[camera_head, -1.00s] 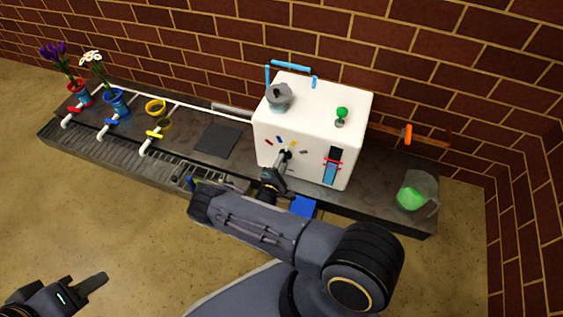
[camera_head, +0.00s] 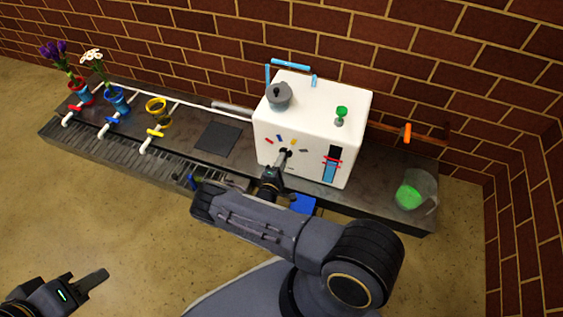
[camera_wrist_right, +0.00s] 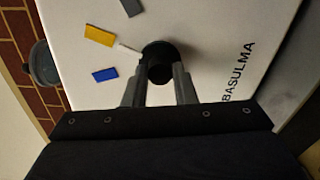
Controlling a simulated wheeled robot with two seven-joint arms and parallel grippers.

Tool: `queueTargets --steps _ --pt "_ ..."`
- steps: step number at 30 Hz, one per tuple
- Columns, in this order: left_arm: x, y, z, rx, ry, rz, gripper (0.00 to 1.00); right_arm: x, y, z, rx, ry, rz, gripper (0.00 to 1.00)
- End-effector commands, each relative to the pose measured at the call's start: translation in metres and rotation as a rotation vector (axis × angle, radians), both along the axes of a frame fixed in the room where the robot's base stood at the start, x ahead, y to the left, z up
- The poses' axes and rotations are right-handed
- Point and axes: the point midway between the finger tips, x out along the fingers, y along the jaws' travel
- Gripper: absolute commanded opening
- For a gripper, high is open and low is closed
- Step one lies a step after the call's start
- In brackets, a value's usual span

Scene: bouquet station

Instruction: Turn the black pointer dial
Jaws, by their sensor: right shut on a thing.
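In the head view the right gripper (camera_head: 280,162) reaches the box's front and hides most of the dial. My left gripper (camera_head: 92,285) is at the lower left, away from everything; its jaw opening is unclear.
A jug with green contents (camera_head: 408,196) stands on the right. Flower pots (camera_head: 117,102) and pipes with coloured valves line the left. A brick wall closes off the back.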

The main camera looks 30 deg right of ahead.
Motion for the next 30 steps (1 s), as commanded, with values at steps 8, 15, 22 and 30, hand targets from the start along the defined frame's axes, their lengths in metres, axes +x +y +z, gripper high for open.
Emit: queueTargets --steps 8,15,22,30 --pt "0.0 0.0 0.0 0.0 0.0 0.0 0.36 0.0 0.0 0.0 0.0 0.001 0.0 0.46" --pt "0.0 0.0 0.0 0.0 0.0 0.0 0.36 -0.001 0.002 0.0 0.0 0.001 0.0 0.46" --pt "0.0 0.0 0.005 0.0 0.0 0.0 0.36 -0.022 0.026 0.001 0.002 0.003 0.001 0.46" --pt "0.0 0.0 0.008 0.0 0.0 0.0 0.36 -0.047 0.055 0.0 0.001 0.002 0.001 0.46"
